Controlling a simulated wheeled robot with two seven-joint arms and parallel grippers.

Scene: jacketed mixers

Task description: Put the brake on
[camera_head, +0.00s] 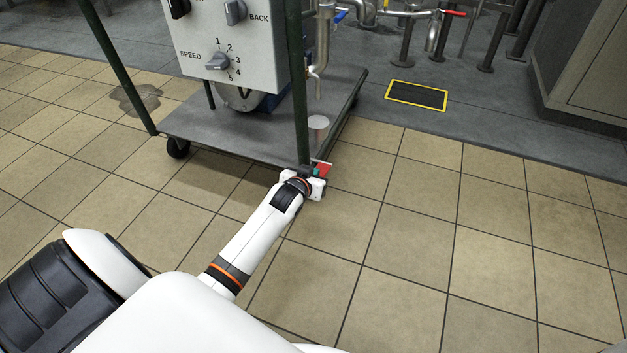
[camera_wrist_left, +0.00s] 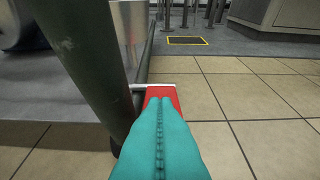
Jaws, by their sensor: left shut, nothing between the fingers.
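A red brake pedal (camera_head: 323,169) with a pale edge sits low at the near right corner of the wheeled cart (camera_head: 232,134). In the left wrist view the red pedal (camera_wrist_left: 161,95) lies straight beyond the fingertips, beside the dark green cart post (camera_wrist_left: 85,60). My left gripper (camera_head: 316,172) is shut with nothing in it, low at that corner. Its teal fingers (camera_wrist_left: 160,110) overlap the pedal in the picture; I cannot tell whether they touch it. The caster below the pedal is mostly hidden by the gripper. My right gripper is not in view.
A yellow-edged floor drain (camera_head: 416,95) and pipes are behind. Tiled floor (camera_head: 450,230) to the right is clear.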

